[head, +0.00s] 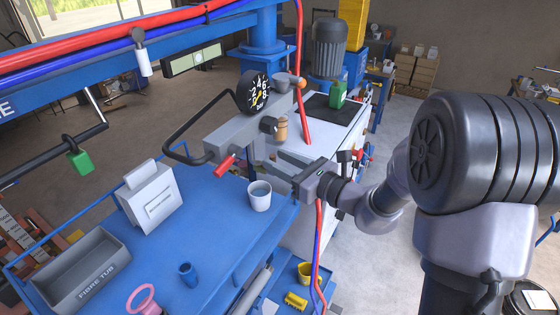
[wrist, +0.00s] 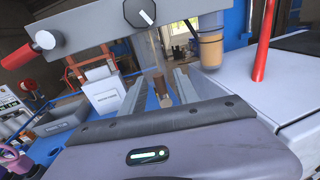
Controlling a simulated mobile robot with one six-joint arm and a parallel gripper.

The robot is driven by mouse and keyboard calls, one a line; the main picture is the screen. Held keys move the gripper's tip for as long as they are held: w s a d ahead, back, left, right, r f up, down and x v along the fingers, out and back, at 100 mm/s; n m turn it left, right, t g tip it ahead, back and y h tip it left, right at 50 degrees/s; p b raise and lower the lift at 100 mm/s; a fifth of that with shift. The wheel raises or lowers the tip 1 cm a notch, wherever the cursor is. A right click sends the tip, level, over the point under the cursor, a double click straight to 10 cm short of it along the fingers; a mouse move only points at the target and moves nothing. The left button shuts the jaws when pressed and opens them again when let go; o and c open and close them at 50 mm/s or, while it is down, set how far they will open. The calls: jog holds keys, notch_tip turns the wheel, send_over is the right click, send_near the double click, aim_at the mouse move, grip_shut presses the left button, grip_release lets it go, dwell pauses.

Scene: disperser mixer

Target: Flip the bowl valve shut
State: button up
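A grey housing (head: 232,137) on the mixer carries a short red-handled lever (head: 226,166) that slants down to the left. In the wrist view the lever (wrist: 20,54) is at upper left, with a pale round hub. A black pointer knob (head: 268,125) sits on the housing; it also shows at the top of the wrist view (wrist: 139,12). No label marks which one is the bowl valve. My gripper (head: 264,160) is below and right of the housing, apart from both controls. Its fingers (wrist: 160,75) stand apart, with no object visibly gripped.
A white cup (head: 260,196) stands on the blue bench (head: 215,240) below my gripper. A tan cylinder (head: 281,130) is close by the housing. A black bent bar (head: 185,122) juts out left. A red upright post (wrist: 266,35) stands right in the wrist view.

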jog(key=b+v, duration=0.4)
jog(key=v, duration=1.3)
jog(key=shift+b, duration=0.4)
jog(key=shift+s+d, duration=0.1)
jog(key=shift+s, duration=0.05)
jog(key=s+a+f+n+g+h+b, duration=0.1)
jog(key=s+a+f+n+g+b, duration=0.25)
jog(key=f+b, duration=0.4)
jog(key=s+a+f+n+g+h+b, duration=0.1)
jog(key=s+a+f+n+g+b, duration=0.35)
jog(key=f, duration=0.45)
jog(key=s+a+f+n+g+h+b, duration=0.1)
jog(key=s+a+f+n+b, duration=0.35)
jog(key=f+b, duration=0.35)
jog(key=s+d+f+n+h+b, duration=0.1)
jog(key=d+f+n+h+b, duration=0.1)
jog(key=f+b, duration=0.3)
jog(key=s+d+f+n+t+h+b, duration=0.1)
jog(key=s+d+f+n+h+b, duration=0.1)
jog(key=f+n+b, duration=0.3)
jog(key=s+d+f+n+t+h+b, duration=0.1)
jog(key=s+d+f+n+h+b, duration=0.1)
jog(key=f+b, duration=0.5)
jog(key=shift+d+n+h+b, duration=0.45)
jog(key=shift+n+h+b, duration=0.05)
jog(key=shift+n+h, duration=0.2)
